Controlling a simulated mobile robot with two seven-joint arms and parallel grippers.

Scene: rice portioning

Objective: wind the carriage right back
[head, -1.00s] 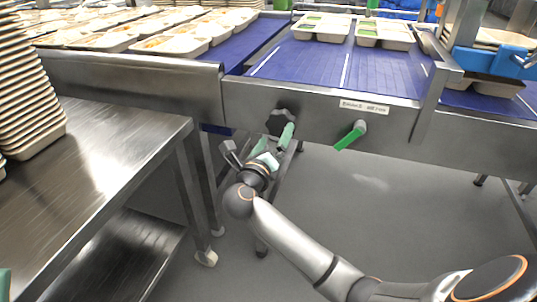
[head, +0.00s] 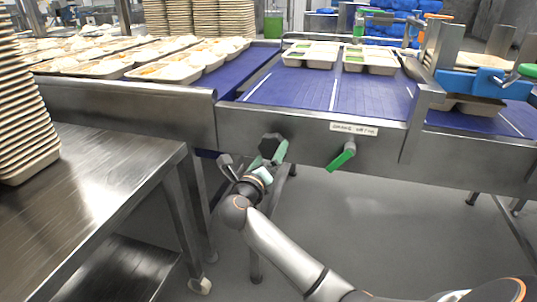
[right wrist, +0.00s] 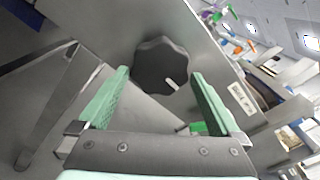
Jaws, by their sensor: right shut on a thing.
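A black lobed knob (head: 268,142) sits on the front steel side of the conveyor. In the right wrist view the knob (right wrist: 158,62) has a small pale peg on its face. My right gripper (head: 270,153) reaches up to the knob, its green fingers on either side. A blue and steel unit (head: 478,82) spans the belt at the right and may be the carriage; I cannot tell. My left gripper is not in view.
A green lever (head: 342,156) sits right of the knob, below a label plate (head: 354,129). Filled trays (head: 310,57) stand on the blue belt (head: 300,90). A steel table (head: 90,180) with stacked trays (head: 25,120) is at the left. The floor in front is clear.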

